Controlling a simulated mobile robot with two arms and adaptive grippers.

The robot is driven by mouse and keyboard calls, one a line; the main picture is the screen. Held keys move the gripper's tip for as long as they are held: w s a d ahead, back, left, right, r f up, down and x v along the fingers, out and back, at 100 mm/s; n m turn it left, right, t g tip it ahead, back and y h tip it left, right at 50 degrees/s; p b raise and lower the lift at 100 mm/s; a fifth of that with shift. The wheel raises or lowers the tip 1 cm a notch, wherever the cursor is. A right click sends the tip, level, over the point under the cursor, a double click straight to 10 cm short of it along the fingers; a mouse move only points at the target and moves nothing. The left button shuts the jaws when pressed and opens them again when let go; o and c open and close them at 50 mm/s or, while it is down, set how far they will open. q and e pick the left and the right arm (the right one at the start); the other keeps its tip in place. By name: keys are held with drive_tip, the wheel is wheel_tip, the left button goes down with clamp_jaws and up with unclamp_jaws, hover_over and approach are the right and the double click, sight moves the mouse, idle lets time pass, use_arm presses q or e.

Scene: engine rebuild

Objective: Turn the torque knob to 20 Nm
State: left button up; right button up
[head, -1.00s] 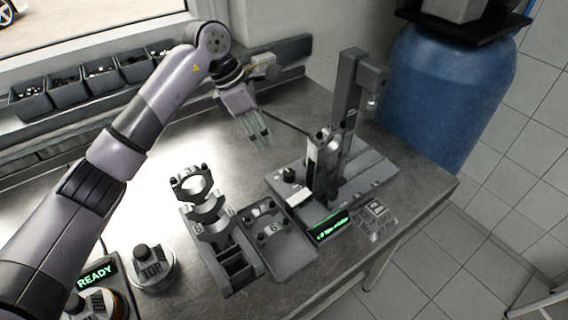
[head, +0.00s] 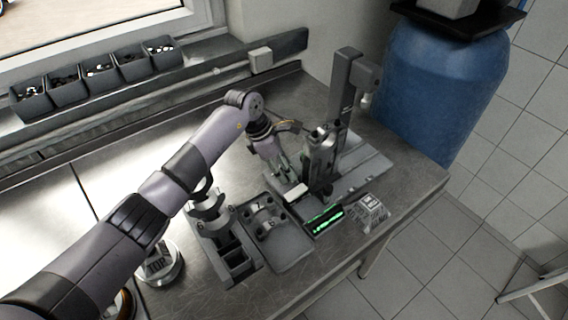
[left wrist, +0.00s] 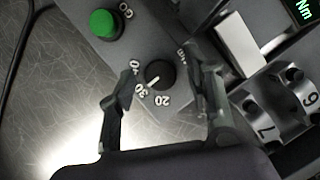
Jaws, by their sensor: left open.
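The torque knob (left wrist: 161,75) is a small round black knob on a grey plate, in the left wrist view. Its white pointer line points to the lower left, at about the 30 mark (left wrist: 141,88). The 20 mark (left wrist: 163,100) is below the knob, and the 40 mark is to its left. My left gripper (left wrist: 168,88) is open, with one finger on each side of the knob and visible gaps between. In the head view my left gripper (head: 284,172) is low over the press base and hides the knob. My right gripper is not in view.
A green button (left wrist: 103,24) is beside the knob. The press column (head: 345,88) and a clamped grey part (head: 322,150) stand close to the right of my gripper. A lit green display (head: 325,219) and a tray of bearing caps (head: 287,252) are in front.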

use_arm(q)
drive_tip(key=shift+c, duration=0.3)
drive_tip(key=c, duration=0.6)
clamp_jaws()
drive_tip(key=shift+n, duration=0.3)
drive_tip(key=n+t+b, duration=0.1)
drive_tip(key=n, duration=0.1)
drive_tip(key=shift+s+n, duration=0.1)
drive_tip(key=shift+n, duration=0.3)
drive_tip(key=n+t, duration=0.1)
drive_tip(key=n, duration=0.1)
drive_tip(key=shift+n+y+b, duration=0.3)
drive_tip(key=shift+y+b, duration=0.1)
drive_tip(key=shift+s+d+n+t+y+b, duration=0.1)
drive_tip(key=shift+n+t+y+b, duration=0.35)
drive_tip(key=shift+n, duration=0.55)
drive_tip(key=shift+n+t+y+b, duration=0.15)
drive_tip(key=shift+n+t+b, duration=0.1)
drive_tip(key=shift+n+b, duration=0.6)
drive_tip(key=shift+n, duration=0.25)
